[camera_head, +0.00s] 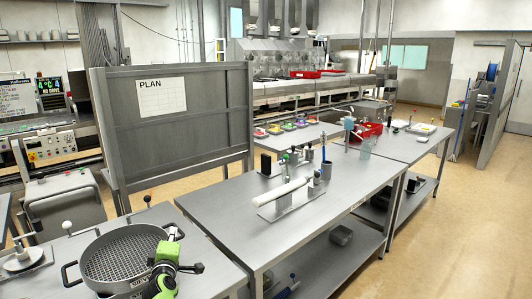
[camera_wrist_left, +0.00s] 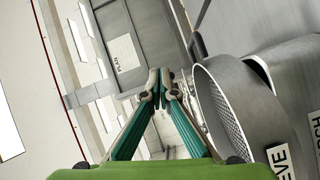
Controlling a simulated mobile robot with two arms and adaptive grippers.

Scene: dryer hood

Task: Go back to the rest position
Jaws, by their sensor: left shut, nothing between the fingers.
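My left gripper (camera_head: 167,251), green and black, is low in the head view, at the right side of a round metal sieve (camera_head: 118,254). The gripper hides part of the sieve's near right rim. In the left wrist view its teal fingers (camera_wrist_left: 160,84) are shut, tips together, with nothing between them. The sieve (camera_wrist_left: 225,105) fills the right of that view, beside the fingers and apart from them. My right gripper is not in view.
The sieve stands on a metal table at the lower left. A long steel table (camera_head: 235,209) with a white roller (camera_head: 281,192) and small tools stands to the right. A grey board marked PLAN (camera_head: 180,125) stands behind. Open floor (camera_head: 460,220) lies at the right.

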